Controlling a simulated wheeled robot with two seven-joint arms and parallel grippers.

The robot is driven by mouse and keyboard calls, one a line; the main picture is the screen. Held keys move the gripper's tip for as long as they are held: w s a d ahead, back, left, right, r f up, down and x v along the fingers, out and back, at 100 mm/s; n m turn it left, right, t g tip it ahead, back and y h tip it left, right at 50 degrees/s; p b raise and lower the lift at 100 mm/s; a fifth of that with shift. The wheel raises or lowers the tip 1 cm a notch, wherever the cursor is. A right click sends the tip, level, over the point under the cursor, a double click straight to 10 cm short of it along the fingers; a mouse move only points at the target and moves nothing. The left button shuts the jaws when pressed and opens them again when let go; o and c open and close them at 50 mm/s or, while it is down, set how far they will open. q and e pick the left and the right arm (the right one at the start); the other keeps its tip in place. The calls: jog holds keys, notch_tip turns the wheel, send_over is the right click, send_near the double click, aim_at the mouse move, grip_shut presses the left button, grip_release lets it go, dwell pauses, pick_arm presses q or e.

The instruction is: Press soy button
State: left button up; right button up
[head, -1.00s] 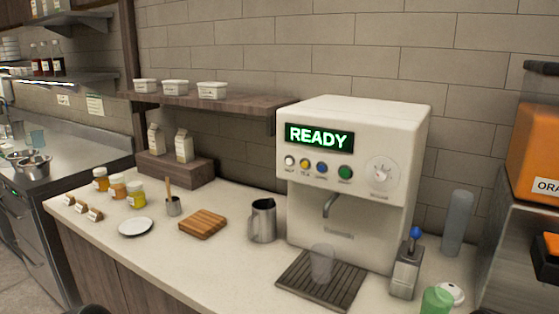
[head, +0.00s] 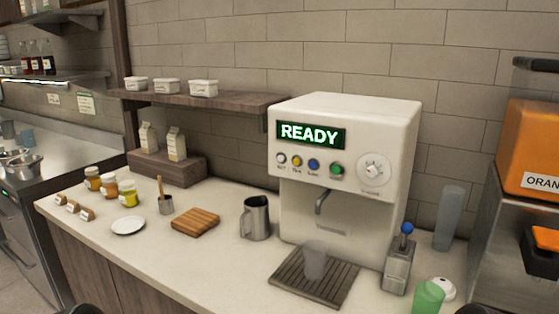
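A white drink machine (head: 345,180) stands on the counter right of centre. Its green display (head: 310,134) reads READY. Below the display is a row of small round buttons: a white button (head: 282,159), a yellow button (head: 297,161), a blue button (head: 314,164) and a green button (head: 336,170). Their labels are too small to read, so I cannot tell which one is soy. A clear cup (head: 315,260) stands on the drip tray (head: 290,282) below the spout. Neither of my grippers shows clearly; only dark shapes touch the bottom edge of the head view.
A metal pitcher (head: 257,217) stands left of the machine. A blue-topped dispenser (head: 398,264), a green cup (head: 429,298) and a tall grey cylinder (head: 449,217) stand to its right. A wooden board (head: 195,222) and white plate (head: 128,225) lie farther left. The machine's button front is unobstructed.

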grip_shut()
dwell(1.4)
